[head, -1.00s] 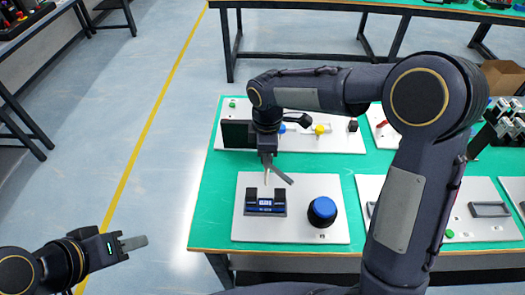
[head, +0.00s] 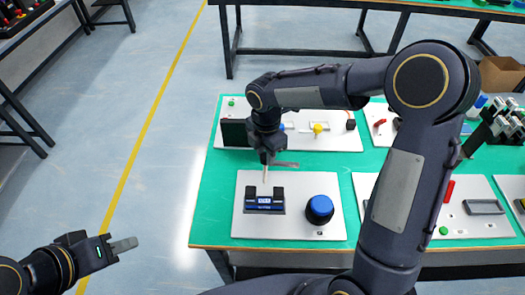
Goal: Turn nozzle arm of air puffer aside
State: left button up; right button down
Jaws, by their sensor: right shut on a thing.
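My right gripper (head: 266,162) points down over the gap between the front and back boards in the picture. It is shut on a slim grey bar (head: 287,164), which seems to be the nozzle arm and lies nearly level to the right of the jaws. A thin pale upright piece (head: 265,174) shows just below the jaws; I cannot tell whether it is a finger or part of the puffer. The puffer's body is not clearly visible behind my wrist. My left gripper (head: 123,245) is over the floor at lower left, its fingers apparently together and empty.
The front board (head: 290,231) carries a black device with a blue display (head: 264,201) and a blue knob (head: 320,209). The back board (head: 343,143) has a dark panel (head: 235,133) and a yellow knob (head: 318,128). More boards lie right on the green table (head: 205,221).

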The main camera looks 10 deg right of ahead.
jog(key=shift+r, duration=0.1)
dwell(0.3)
jog(key=c, duration=1.1)
grip_release()
notch_tip(320, 180, up, 8)
jog(key=shift+f, duration=0.2)
